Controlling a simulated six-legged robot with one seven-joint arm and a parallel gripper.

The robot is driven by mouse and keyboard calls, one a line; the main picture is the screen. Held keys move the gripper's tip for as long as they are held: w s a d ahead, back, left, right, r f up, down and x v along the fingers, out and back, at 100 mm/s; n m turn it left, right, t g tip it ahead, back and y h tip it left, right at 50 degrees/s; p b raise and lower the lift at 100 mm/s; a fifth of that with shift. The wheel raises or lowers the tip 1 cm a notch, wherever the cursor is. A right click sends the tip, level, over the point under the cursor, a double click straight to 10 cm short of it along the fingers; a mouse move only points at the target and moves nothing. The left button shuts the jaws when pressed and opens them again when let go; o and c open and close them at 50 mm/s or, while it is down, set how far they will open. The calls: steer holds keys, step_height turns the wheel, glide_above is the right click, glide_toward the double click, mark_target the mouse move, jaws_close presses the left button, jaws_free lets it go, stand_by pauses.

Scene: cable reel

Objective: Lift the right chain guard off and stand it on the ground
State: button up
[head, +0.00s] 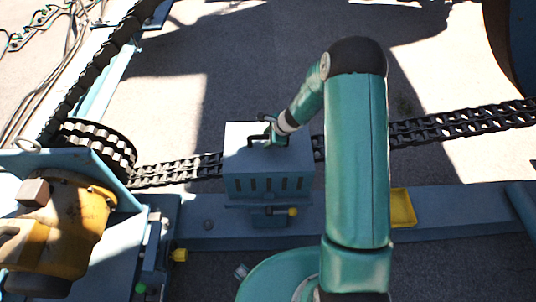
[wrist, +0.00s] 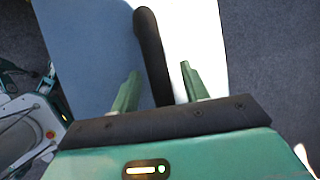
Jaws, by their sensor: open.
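The chain guard (head: 268,183) is a pale blue-grey box with a slotted front. It sits over the chain at the middle of the head view. Its flat top (wrist: 85,45) fills much of the wrist view, partly in bright sun. A black bar handle (wrist: 149,45) stands on that top. My gripper (wrist: 159,70) is open, with its two green fingers on either side of the handle and gaps visible beside it. In the head view my gripper (head: 270,132) is at the handle on the guard's top. Whether the fingers touch the handle is hard to tell.
The black chain (head: 455,124) runs out both sides of the guard to a sprocket (head: 98,143) at left. A yellow-tipped latch (head: 292,211) is on the guard's front. A yellow tray (head: 403,207) lies on the blue beam (head: 447,222). A yellow motor (head: 65,225) stands lower left. Concrete ground (head: 180,65) behind is clear.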

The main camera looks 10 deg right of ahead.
jaws_close()
stand_by(0.3)
stand_by(1.2)
